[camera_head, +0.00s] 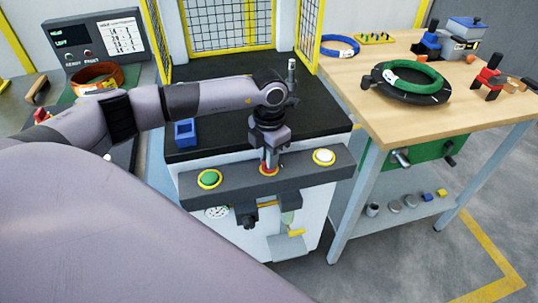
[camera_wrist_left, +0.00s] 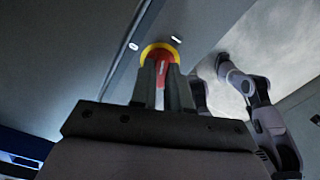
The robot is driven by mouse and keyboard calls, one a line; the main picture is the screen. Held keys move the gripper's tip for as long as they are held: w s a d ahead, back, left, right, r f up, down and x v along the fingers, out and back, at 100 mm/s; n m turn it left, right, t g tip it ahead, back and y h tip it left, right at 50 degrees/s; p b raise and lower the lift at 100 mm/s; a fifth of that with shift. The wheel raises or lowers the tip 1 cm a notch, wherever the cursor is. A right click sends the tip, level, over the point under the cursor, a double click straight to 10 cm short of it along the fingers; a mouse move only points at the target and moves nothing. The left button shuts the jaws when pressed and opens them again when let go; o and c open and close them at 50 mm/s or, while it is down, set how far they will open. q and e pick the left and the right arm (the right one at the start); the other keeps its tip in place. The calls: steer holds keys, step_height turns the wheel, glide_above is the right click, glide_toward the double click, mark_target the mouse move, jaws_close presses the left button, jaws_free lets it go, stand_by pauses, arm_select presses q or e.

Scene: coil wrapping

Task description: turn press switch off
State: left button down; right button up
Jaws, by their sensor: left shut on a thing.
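The press switch (camera_wrist_left: 160,54) is a red knob on a yellow ring, seen in the left wrist view between my fingers. In the head view its yellow and red rim (camera_head: 268,171) shows on the middle of the dark control panel (camera_head: 235,178). My left gripper (camera_head: 270,158) reaches down from above and is shut on the knob. The fingers hide part of the knob, so I cannot tell which way it points. Two small white marks are on the panel beside the ring in the left wrist view. I cannot make out my right gripper.
A green button (camera_head: 209,178) and a white button (camera_head: 324,156) flank the switch. A small blue block (camera_head: 185,132) lies on the black press bed (camera_head: 215,110). A wooden table (camera_head: 345,83) with coils stands at right.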

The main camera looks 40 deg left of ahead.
arm_select(q)
steer(key=n, duration=0.6)
steer(key=shift+r+n+p, duration=0.1)
steer(key=shift+n+p, duration=0.2)
steer(key=shift+p, duration=0.1)
steer(key=n, duration=0.3)
steer(key=shift+p, duration=0.35)
steer(key=shift+w+n+p, duration=0.1)
steer(key=shift+n+p, duration=0.25)
steer(key=shift+n, duration=1.75)
steer(key=c, duration=1.1)
jaws_free()
steer(key=shift+r+b, duration=0.3)
steer(key=shift+r, duration=3.3)
